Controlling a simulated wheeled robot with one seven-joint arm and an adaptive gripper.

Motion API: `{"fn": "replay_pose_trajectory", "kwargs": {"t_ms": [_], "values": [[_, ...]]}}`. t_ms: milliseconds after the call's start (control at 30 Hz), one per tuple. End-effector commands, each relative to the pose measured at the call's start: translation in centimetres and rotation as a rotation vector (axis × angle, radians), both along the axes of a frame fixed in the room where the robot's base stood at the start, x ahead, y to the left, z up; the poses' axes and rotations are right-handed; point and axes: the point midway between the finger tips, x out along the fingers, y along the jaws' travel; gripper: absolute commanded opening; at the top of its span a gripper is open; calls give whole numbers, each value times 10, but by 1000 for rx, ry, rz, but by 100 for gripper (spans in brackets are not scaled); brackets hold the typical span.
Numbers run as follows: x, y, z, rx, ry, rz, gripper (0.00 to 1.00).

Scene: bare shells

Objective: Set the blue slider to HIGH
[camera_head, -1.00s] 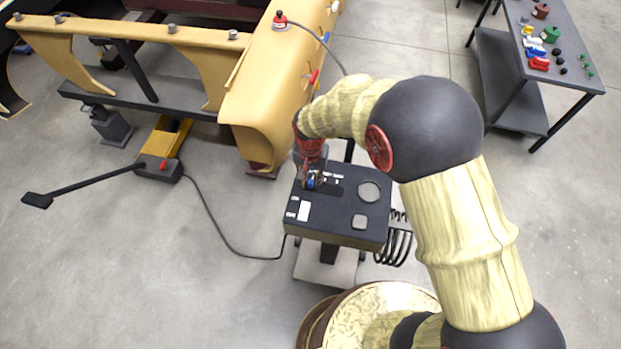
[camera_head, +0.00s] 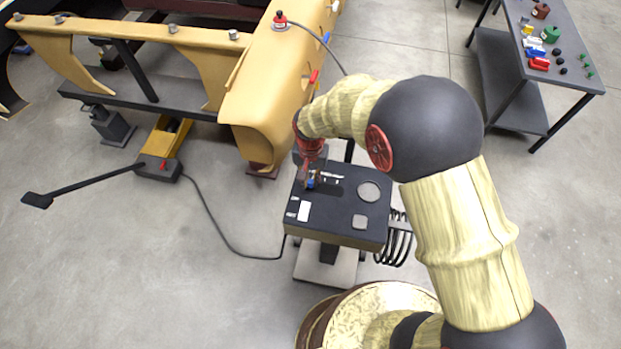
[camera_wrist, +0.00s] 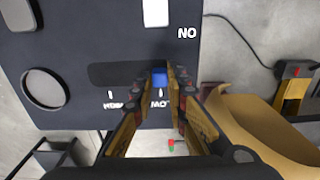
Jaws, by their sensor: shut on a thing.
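The blue slider (camera_wrist: 160,77) sits in a dark slot (camera_wrist: 115,73) on the black control box (camera_head: 338,218). In the wrist view it stands near the slot's right end, by the LOW mark (camera_wrist: 160,104). The HIGH mark (camera_wrist: 113,105) is farther left, and the lettering appears upside down. My gripper (camera_wrist: 163,84) is shut on the slider, with one fingertip on each side.
The box also bears a round pad (camera_head: 369,192), a small square pad (camera_head: 360,221) and a white switch (camera_head: 304,211) marked ON. A yellow shell (camera_head: 262,110) stands just behind it at the left. A table with small parts (camera_head: 562,75) is far right.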

Motion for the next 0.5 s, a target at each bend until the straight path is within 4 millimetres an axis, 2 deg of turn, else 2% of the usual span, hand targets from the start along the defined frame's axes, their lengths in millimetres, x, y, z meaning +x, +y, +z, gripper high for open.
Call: {"fn": "replay_pose_trajectory", "kwargs": {"t_ms": [133,300,400,500], "values": [[-1,-16,1,0,0,-5,0],[-7,-55,2,0,0,-6,0],[-9,-72,1,0,-1,-4,0],[-11,-82,1,0,0,-3,0]]}}
